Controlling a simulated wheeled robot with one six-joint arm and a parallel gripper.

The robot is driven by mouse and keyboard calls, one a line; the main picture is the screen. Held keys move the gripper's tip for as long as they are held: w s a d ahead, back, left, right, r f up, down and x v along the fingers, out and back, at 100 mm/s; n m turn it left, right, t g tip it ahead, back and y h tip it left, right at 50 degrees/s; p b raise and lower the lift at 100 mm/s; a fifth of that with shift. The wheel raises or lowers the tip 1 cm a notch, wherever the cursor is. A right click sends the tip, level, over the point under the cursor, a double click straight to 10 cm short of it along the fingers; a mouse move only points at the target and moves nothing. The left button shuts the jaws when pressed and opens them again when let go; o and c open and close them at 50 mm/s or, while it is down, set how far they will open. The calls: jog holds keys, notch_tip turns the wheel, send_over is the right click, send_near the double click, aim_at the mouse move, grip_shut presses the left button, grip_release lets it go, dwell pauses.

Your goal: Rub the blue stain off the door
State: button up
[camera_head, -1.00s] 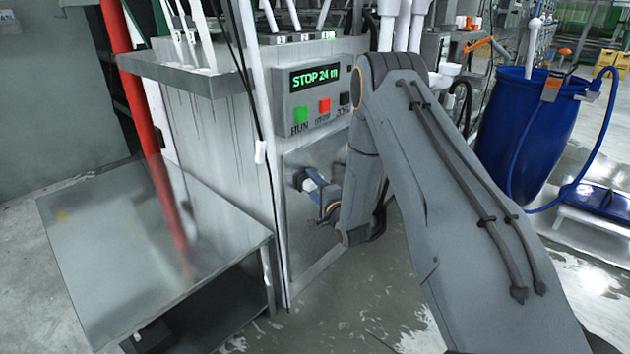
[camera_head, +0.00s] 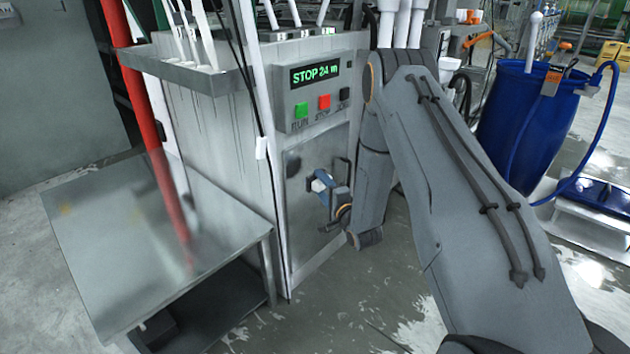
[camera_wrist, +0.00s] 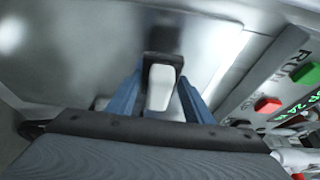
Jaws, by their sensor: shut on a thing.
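The door (camera_head: 312,235) is a grey metal panel low on the machine front, below the control box. It fills the upper part of the wrist view (camera_wrist: 90,45) as a shiny, blurred surface. My gripper (camera_head: 325,187) is at the middle of the door, its blue fingers shut on a small white block (camera_wrist: 161,88). A dark part (camera_wrist: 163,40) shows just beyond the block; I cannot tell whether it belongs to the block or is a reflection. Whether the block touches the door is unclear. I cannot make out a blue stain; my gripper may hide it.
The control box (camera_head: 353,114) reads "STOP 24 m", with green and red buttons above the door. A metal table (camera_head: 110,250) stands to the left, near the door's edge. A blue barrel (camera_head: 525,125) with a hose stands at right. Wet floor lies in front.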

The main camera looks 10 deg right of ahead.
jog(key=shift+s+d, duration=0.5)
jog(key=shift+s, duration=0.15)
jog(key=shift+s+d+p, duration=0.45)
jog(key=shift+s, duration=0.15)
jog(key=shift+s+d+p, duration=0.4)
jog(key=shift+s+p, duration=0.05)
jog(key=shift+s, duration=0.15)
jog(key=shift+d, duration=0.1)
